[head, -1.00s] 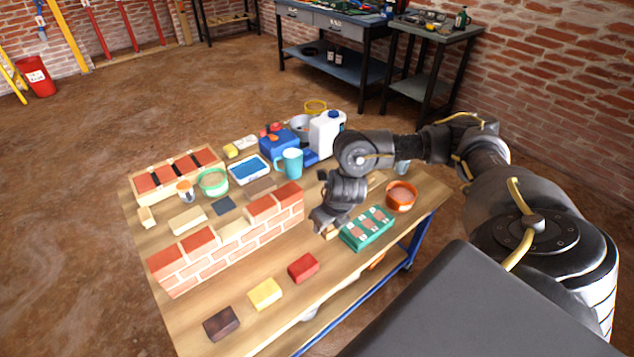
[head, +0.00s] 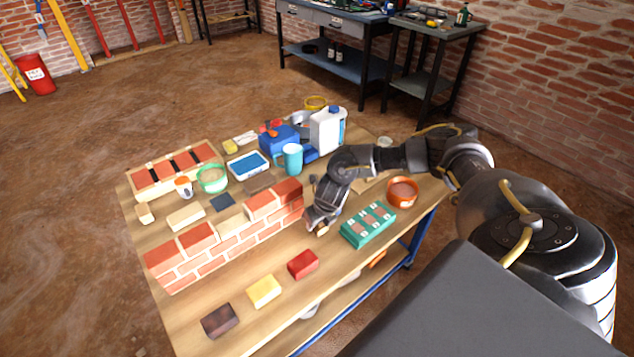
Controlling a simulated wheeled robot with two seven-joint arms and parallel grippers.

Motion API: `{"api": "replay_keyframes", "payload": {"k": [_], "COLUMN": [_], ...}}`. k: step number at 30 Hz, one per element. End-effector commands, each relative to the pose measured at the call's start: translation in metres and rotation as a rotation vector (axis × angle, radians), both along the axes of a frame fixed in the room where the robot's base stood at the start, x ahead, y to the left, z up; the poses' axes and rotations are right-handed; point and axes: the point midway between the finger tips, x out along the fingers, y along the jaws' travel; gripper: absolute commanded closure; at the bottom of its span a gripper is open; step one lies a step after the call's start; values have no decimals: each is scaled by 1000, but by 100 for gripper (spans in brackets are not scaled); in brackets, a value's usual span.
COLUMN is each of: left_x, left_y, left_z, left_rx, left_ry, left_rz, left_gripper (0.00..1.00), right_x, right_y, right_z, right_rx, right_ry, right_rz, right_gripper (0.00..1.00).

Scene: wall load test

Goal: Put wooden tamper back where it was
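My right gripper (head: 314,222) hangs low over the table, between the right end of the brick wall (head: 232,232) and the teal tray (head: 368,225). A small light-wood piece, seemingly the wooden tamper (head: 321,229), shows at its fingertips. The gripper appears shut on it, and the fingers hide most of it. I cannot tell whether it touches the tabletop. My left gripper is not in view.
Red (head: 303,264), yellow (head: 264,291) and dark (head: 220,321) blocks lie along the front. An orange bowl (head: 402,191) stands right of my arm. A teal mug (head: 291,158) and white jug (head: 327,130) stand behind. Bare tabletop (head: 265,262) lies before the wall.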

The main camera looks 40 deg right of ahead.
Motion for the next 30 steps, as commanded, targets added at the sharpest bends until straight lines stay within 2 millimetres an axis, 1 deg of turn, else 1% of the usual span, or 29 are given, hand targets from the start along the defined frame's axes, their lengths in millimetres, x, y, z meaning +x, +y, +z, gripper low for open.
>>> {"api": "replay_keyframes", "payload": {"k": [11,12,16,26,28,30], "left_x": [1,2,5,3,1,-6], "left_y": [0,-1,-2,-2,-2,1], "left_z": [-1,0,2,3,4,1], "left_rx": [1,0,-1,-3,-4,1], "left_ry": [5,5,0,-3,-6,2], "left_rz": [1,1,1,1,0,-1], "left_gripper": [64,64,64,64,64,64], "right_x": [0,0,0,0,0,-3], "right_y": [0,0,0,0,0,0], "right_z": [-2,-2,-2,0,4,14], "right_rx": [0,0,0,0,0,2], "right_ry": [-1,-1,-1,-1,-2,-3], "right_rz": [-1,-1,-1,-1,-1,-2], "right_gripper": [84,57,40,39,39,39]}}
